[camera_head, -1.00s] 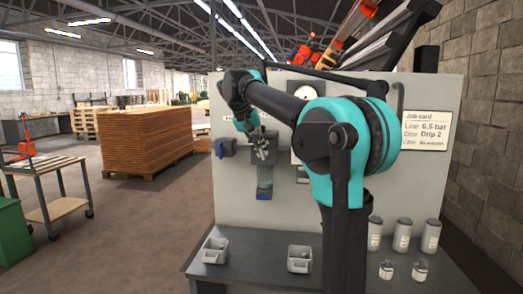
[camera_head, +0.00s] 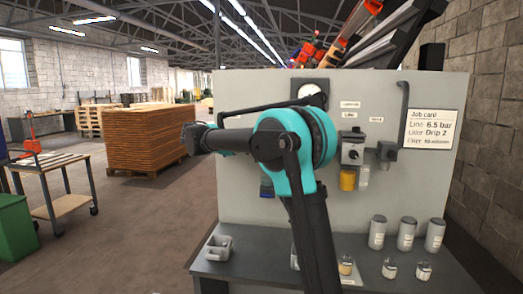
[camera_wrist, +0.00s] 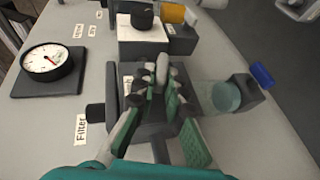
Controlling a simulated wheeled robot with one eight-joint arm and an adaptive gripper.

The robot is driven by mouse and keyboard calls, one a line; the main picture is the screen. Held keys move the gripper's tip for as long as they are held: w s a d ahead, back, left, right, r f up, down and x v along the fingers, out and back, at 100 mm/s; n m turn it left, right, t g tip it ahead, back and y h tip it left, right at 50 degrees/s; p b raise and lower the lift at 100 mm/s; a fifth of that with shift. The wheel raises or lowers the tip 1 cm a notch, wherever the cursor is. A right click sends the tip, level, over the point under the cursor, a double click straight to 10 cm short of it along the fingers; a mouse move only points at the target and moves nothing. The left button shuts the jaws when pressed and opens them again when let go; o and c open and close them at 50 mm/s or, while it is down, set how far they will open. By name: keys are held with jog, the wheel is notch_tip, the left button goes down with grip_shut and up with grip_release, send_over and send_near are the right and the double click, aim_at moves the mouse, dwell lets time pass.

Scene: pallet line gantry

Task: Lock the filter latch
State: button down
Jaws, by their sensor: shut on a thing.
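In the wrist view the filter (camera_wrist: 130,70) is a dark block on the grey panel, with a clear bowl (camera_wrist: 222,97) ending in a blue tip (camera_wrist: 262,75) to the right. My gripper (camera_wrist: 160,84) is at the front of the block, its fingers close around a small light-grey piece that looks like the filter latch (camera_wrist: 162,72). The fingers hide most of this piece, so its exact position cannot be told.
A round gauge (camera_wrist: 47,62) and a regulator with a black knob (camera_wrist: 143,30) sit close to the filter. A unit with a yellow bowl (camera_head: 347,180) is on the panel. The bench below holds a grey bin (camera_head: 217,248) and several canisters (camera_head: 406,234).

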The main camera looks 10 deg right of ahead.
jog(key=shift+f+n+h, duration=0.15)
jog(key=shift+n+h, duration=0.1)
jog(key=shift+h, duration=0.5)
jog(key=shift+f+n+h, duration=0.15)
jog(key=shift+n+h, duration=0.1)
jog(key=shift+h, duration=0.5)
jog(key=c, duration=1.6)
grip_release()
